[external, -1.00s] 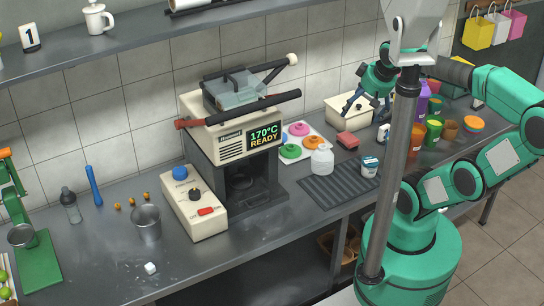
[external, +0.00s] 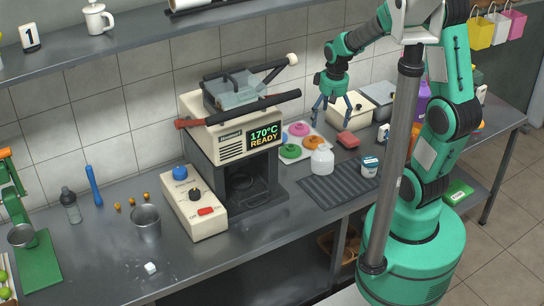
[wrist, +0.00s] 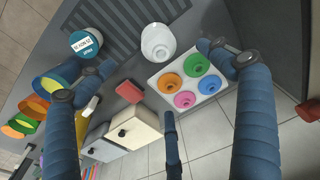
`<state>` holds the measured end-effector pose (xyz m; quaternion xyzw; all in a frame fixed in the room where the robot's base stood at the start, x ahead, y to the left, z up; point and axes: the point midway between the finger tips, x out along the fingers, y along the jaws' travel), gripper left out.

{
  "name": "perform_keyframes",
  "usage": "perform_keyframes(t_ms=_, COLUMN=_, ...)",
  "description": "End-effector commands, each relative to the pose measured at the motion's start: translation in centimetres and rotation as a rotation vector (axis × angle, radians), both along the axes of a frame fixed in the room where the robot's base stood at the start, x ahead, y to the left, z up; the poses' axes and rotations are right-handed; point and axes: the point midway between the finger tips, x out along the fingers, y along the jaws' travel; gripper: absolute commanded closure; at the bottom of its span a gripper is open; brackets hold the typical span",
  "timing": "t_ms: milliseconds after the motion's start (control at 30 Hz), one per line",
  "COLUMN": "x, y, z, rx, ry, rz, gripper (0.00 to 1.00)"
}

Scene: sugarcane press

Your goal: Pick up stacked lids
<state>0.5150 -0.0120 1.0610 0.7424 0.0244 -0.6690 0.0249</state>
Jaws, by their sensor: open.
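Four coloured ring-shaped lids lie side by side on a white tray (external: 327,152), which also shows in the wrist view (wrist: 193,108). In the wrist view they are green (wrist: 196,65), orange (wrist: 170,83), pink (wrist: 185,99) and blue (wrist: 209,84). None of these four is visibly stacked on another. My gripper (external: 333,114) is open and empty, pointing down above the counter near the tray. In the wrist view its blue fingers (wrist: 155,85) are spread wide, with the tray between the lower and right fingers.
A white jug (external: 322,160) stands in front of the tray. A red sponge (external: 347,140) and lidded boxes (external: 350,110) lie to the right. The press (external: 235,140) stands left. Colourful cups (wrist: 38,103) stand at the wrist view's left. A ribbed dark mat (external: 340,188) is mostly clear.

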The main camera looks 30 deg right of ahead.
Motion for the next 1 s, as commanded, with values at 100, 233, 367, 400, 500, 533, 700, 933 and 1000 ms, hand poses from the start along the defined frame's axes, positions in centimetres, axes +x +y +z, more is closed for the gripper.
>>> perform_keyframes(t_ms=100, x=1.2, y=-0.2, z=-3.0, rx=0.001, ry=0.046, rz=0.006, gripper=0.08)
perform_keyframes(t_ms=233, x=1.9, y=-0.3, z=-5.5, rx=0.002, ry=0.080, rz=0.013, gripper=0.08)
perform_keyframes(t_ms=367, x=2.3, y=-0.4, z=-7.1, rx=0.002, ry=0.098, rz=0.017, gripper=0.08)
perform_keyframes(t_ms=400, x=2.3, y=-0.4, z=-7.4, rx=0.003, ry=0.102, rz=0.018, gripper=0.08)
perform_keyframes(t_ms=500, x=2.4, y=-0.4, z=-7.7, rx=0.003, ry=0.105, rz=0.019, gripper=0.08)
perform_keyframes(t_ms=533, x=2.4, y=-0.4, z=-7.7, rx=0.003, ry=0.105, rz=0.019, gripper=0.08)
perform_keyframes(t_ms=700, x=2.4, y=-0.4, z=-7.7, rx=0.003, ry=0.105, rz=0.019, gripper=0.08)
perform_keyframes(t_ms=933, x=2.4, y=-0.4, z=-8.2, rx=0.003, ry=0.106, rz=0.019, gripper=0.08)
perform_keyframes(t_ms=1000, x=2.3, y=-0.4, z=-8.7, rx=0.004, ry=0.107, rz=0.019, gripper=0.08)
